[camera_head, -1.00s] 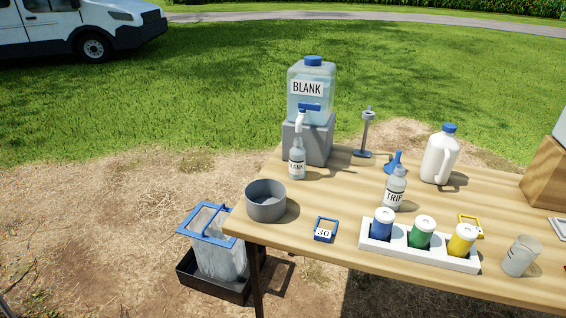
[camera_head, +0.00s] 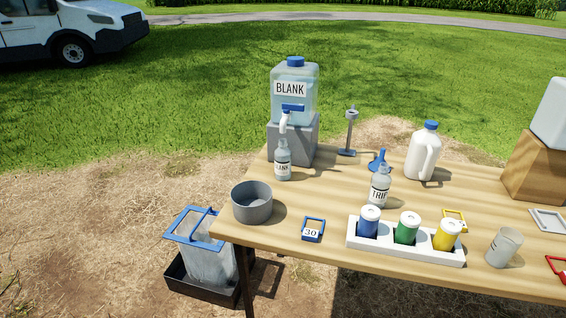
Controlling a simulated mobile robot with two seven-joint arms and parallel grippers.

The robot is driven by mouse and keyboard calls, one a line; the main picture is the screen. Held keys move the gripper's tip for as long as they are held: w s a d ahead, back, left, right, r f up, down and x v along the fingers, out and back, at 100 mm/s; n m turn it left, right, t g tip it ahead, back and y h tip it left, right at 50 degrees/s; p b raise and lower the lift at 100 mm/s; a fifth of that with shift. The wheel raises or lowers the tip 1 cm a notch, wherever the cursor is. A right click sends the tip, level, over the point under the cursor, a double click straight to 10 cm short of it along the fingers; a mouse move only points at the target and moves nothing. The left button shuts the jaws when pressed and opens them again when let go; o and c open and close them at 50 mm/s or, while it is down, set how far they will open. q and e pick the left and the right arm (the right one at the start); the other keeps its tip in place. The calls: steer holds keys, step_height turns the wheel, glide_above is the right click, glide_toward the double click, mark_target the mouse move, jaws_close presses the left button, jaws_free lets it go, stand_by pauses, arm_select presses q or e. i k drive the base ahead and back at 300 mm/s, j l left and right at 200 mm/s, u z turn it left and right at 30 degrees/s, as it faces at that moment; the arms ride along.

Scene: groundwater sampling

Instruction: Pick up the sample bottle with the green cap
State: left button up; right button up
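A green bottle (camera_head: 406,229) stands in the middle slot of a white rack (camera_head: 356,239) near the table's front edge. Its visible upper part is green with a pale round top, and its lower part is hidden in the rack. A blue one (camera_head: 368,221) stands to its left and a yellow one (camera_head: 446,235) to its right, both with similar pale tops. Neither of my grippers shows in the head view.
On the wooden table (camera_head: 320,190) are a grey bowl (camera_head: 252,204), a blue "30" tag (camera_head: 312,231), a TRIP bottle (camera_head: 380,188), a BLANK dispenser (camera_head: 294,93), a white jug (camera_head: 424,153) and a grey cup (camera_head: 503,247). A crate (camera_head: 205,288) stands on the ground.

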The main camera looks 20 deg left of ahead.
mark_target(282, 154)
steer(key=i+j, duration=0.1)
steer(key=i+j+u, duration=0.15)
steer(key=j+u, duration=0.15)
steer(key=i+j+u, duration=0.15)
steer(key=j+u, duration=0.15)
steer(key=i+j+u, duration=0.15)
steer(key=u, duration=0.25)
steer(key=i+j+u, duration=0.2)
steer(key=u, duration=0.15)
steer(key=i+j+z, duration=0.1)
steer(key=z, duration=0.2)
steer(key=i+j+z, duration=0.2)
steer(key=z, duration=0.15)
steer(key=i+j+z, duration=0.1)
steer(key=z, duration=0.3)
steer(key=i+j+z, duration=0.1)
steer(key=z, duration=0.3)
steer(key=i+j+z, duration=0.1)
steer(key=z, duration=0.35)
steer(key=j+z, duration=0.25)
steer(key=z, duration=0.15)
steer(key=i+j+z, duration=0.1)
steer(key=j+z, duration=0.15)
steer(key=z, duration=0.15)
steer(key=l+z, duration=0.2)
steer(key=z, duration=0.15)
